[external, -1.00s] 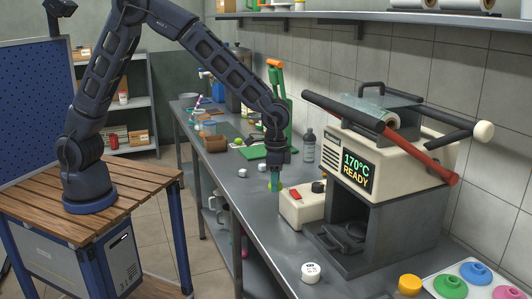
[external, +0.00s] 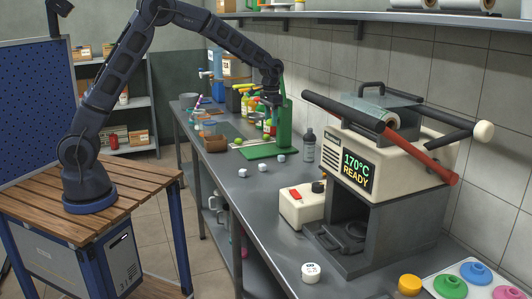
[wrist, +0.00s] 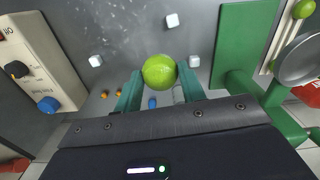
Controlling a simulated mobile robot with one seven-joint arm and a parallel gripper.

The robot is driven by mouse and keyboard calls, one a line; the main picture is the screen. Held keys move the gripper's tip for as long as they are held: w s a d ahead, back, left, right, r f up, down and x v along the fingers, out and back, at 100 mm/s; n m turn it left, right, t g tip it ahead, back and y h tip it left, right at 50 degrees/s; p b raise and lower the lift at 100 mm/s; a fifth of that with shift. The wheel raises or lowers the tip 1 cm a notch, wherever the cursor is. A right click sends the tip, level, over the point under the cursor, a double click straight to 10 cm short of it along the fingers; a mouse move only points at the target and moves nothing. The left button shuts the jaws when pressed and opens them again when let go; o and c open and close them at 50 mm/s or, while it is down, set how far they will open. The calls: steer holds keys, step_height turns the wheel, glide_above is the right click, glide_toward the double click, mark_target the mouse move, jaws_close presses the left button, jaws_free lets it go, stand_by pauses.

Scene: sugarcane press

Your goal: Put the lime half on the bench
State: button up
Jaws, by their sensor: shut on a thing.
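The lime half (wrist: 159,72) is bright green and round in the wrist view. It sits between the teal fingertips of my gripper (wrist: 159,79), which is shut on it. In the external view my gripper (external: 272,99) is raised above the bench, near the green stand; I cannot make out the lime there. The bench (external: 225,183) is a long grey metal top. Its surface also shows below the lime in the wrist view (wrist: 125,35).
Several small white cubes (external: 262,168) lie on the bench. A green stand with a flat base (external: 262,152) is behind them. A cream control box (external: 300,206) and a heated press (external: 385,160) stand nearer. Bare bench lies in front of the cubes.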

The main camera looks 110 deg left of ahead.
steer(key=s+a+n, duration=0.1)
steer(key=s+a, duration=0.5)
steer(key=s+a+n, duration=0.1)
steer(key=s+a, duration=0.5)
steer(key=s+a+n, duration=0.1)
steer(key=s+a, duration=0.5)
steer(key=a, duration=0.1)
steer(key=shift+f+n, duration=0.4)
steer(key=s+a+n, duration=0.1)
steer(key=s+a, duration=0.3)
steer(key=s, duration=0.4)
steer(key=s+a+f+n, duration=0.15)
steer(key=s+a, duration=0.25)
steer(key=s, duration=0.4)
steer(key=s+a+n, duration=0.2)
steer(key=s+a, duration=0.2)
steer(key=s, duration=0.5)
steer(key=shift+m, duration=0.25)
steer(key=f, duration=1.9)
steer(key=shift+w+a+f, duration=0.1)
steer(key=shift+a+f, duration=0.1)
steer(key=shift+f, duration=0.05)
steer(key=shift+f, duration=0.1)
steer(key=o, duration=1)
steer(key=shift+c, duration=0.2)
